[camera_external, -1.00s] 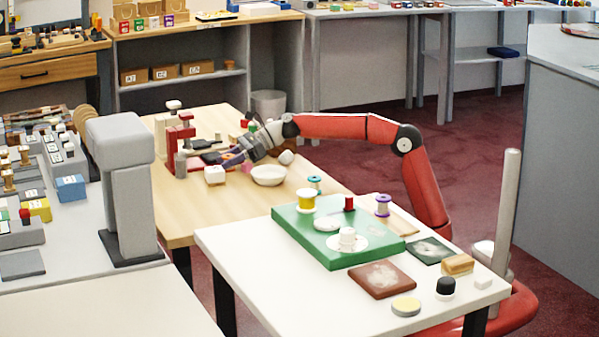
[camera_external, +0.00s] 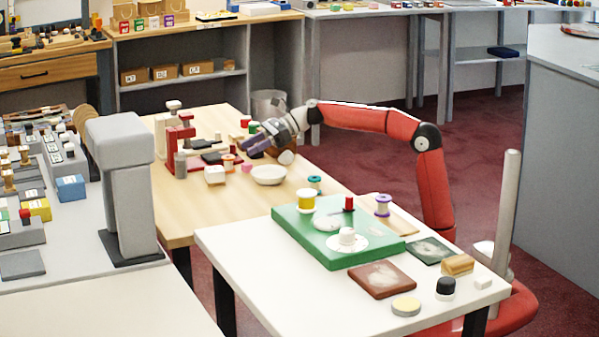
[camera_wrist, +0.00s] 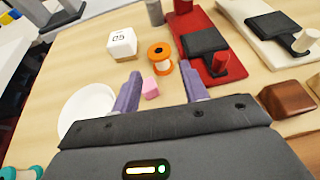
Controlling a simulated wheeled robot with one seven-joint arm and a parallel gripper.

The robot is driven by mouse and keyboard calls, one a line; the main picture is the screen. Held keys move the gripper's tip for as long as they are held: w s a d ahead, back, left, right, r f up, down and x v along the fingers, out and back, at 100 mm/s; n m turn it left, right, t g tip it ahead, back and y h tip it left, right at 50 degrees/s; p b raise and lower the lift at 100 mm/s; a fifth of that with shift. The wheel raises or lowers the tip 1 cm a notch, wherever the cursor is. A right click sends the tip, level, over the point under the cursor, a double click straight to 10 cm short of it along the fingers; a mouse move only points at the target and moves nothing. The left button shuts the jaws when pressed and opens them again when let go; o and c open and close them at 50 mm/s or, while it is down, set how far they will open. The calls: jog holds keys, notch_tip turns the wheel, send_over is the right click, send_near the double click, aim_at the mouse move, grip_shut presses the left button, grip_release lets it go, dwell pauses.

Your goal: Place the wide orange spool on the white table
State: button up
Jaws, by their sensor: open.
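My gripper (camera_external: 246,148) is open and empty, above the wooden table just right of the spool. In the wrist view my gripper (camera_wrist: 160,78) shows two purple fingers apart, with the pink block (camera_wrist: 150,88) in the gap between them. The white table (camera_external: 262,292) is at the front, with a green board on it.
A white bowl (camera_external: 268,175), a white labelled cube (camera_external: 215,175) and a red stand (camera_external: 187,142) are near the spool. On the white table are the green board (camera_external: 290,228), a brown slab (camera_external: 382,279) and a purple spool (camera_external: 383,205). Its front left is bare.

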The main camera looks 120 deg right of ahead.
aim_at(231, 156)
jog(key=v, duration=0.2)
jog(key=shift+s+r, duration=0.1)
jog(key=shift+s, duration=0.15)
jog(key=o, duration=0.4)
jog(key=shift+s+r, duration=0.15)
jog(key=shift+s, duration=0.3)
jog(key=shift+r, duration=0.1)
jog(key=w+d+r+n+y+p, duration=0.2)
jog(key=w+r+n+y+p, duration=0.15)
jog(key=w+r+p, duration=0.35)
jog(key=shift+y, duration=0.45)
notch_tip(231, 156, down, 7)
jog(key=shift+s+f+b, duration=0.15)
jog(key=shift+f+b, duration=0.05)
jog(key=shift+b, duration=0.2)
jog(key=shift+f, duration=0.55)
jog(key=x, duration=0.2)
jog(key=f+x, duration=0.1)
jog(key=x, duration=0.1)
jog(key=shift+s+a, duration=0.1)
jog(key=shift+w+a+f, duration=0.15)
jog(key=shift+w+f, duration=0.05)
jog(key=shift+w, duration=0.35)
